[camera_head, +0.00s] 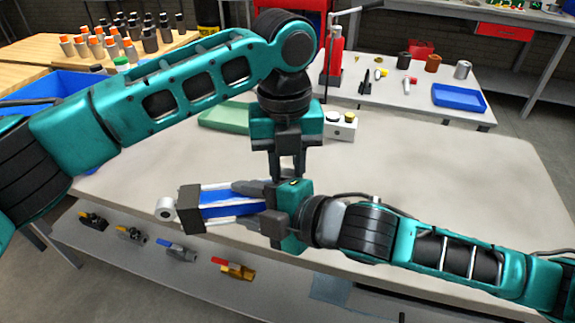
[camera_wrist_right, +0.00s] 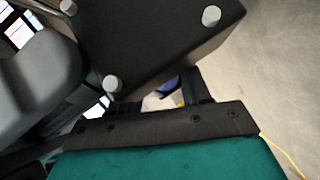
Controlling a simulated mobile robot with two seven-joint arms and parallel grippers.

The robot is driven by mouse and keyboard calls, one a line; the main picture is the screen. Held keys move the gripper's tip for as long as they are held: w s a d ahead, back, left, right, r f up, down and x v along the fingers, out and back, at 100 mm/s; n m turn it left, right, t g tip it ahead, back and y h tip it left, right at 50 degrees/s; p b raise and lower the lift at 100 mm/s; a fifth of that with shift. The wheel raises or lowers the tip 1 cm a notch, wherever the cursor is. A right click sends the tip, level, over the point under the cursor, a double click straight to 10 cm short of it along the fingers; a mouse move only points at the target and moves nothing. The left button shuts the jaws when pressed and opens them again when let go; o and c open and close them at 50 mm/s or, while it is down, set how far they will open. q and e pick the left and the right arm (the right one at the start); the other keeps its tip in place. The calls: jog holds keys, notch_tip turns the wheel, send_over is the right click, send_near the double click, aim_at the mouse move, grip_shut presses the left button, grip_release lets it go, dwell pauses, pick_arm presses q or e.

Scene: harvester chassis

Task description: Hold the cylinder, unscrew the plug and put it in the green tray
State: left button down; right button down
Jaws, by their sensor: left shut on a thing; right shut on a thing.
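The cylinder (camera_head: 228,203) has a blue tube, dark end blocks and a silver rod end at its left. It is held above the table, lying nearly level. My right gripper (camera_head: 258,206) is shut on it with grey fingers on both sides. A dark end block (camera_wrist_right: 150,45) with silver bolts fills much of the right wrist view. My left gripper (camera_head: 287,172) points down at the cylinder's right end, its fingers close together. The plug is not clearly visible; the left fingers close where it would sit. The green tray (camera_head: 226,117) lies behind my left arm, partly hidden.
A white box with buttons (camera_head: 341,126) stands behind my left gripper. A blue bin (camera_head: 50,88) is at the left. A back table holds a blue tray (camera_head: 459,97) and small parts. The main table's right side is clear. Valves lie on the lower shelf.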

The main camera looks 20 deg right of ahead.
pick_arm(q)
jog(key=shift+s+d+n, duration=0.2)
jog(key=shift+s+n, duration=0.05)
jog(key=shift+n, duration=0.75)
jog(key=c, duration=1.1)
grip_release()
jog(key=shift+o, duration=0.8)
jog(key=shift+w+a, duration=0.1)
jog(key=shift+a, duration=0.05)
jog(key=shift+f, duration=0.1)
